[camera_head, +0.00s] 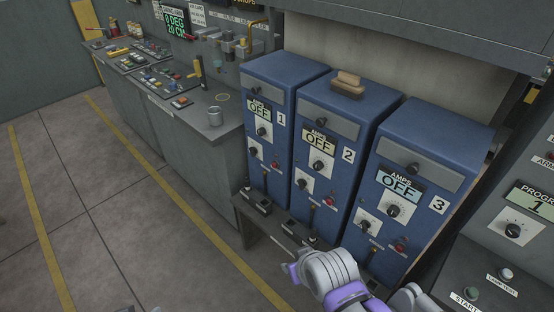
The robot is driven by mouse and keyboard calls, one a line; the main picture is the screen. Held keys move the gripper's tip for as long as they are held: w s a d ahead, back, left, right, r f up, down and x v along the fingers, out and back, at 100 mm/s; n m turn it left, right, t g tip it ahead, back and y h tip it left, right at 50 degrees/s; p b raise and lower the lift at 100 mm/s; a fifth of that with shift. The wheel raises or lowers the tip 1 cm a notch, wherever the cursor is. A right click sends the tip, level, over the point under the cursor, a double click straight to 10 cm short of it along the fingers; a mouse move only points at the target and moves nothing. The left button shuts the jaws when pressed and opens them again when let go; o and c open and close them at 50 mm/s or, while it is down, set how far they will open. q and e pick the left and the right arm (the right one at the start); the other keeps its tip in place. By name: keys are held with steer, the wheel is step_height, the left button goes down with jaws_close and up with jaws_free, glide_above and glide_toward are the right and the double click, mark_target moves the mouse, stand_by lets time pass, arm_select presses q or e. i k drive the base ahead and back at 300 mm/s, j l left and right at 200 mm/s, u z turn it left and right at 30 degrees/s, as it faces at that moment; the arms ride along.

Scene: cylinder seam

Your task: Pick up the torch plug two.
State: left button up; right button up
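Three blue power units stand side by side, numbered 1 (272,105), 2 (345,125) and 3 (425,150), each with an AMPS display reading OFF. A small dark plug-like part (313,238) is at the lower front of unit 2, near the low ledge; it is too small to tell if this is torch plug two. My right arm, white and purple, enters from the bottom edge, with its gripper end (292,272) near the ledge in front of units 2 and 3. Its fingers are not clear. My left gripper is out of view.
A dark ledge (272,232) runs below the units. A tan block (347,83) lies on unit 2. A control panel (510,225) is at right. The floor at left is clear.

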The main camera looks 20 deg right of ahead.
mark_target(313, 235)
steer(key=l+z, duration=0.1)
steer(key=z, duration=1.1)
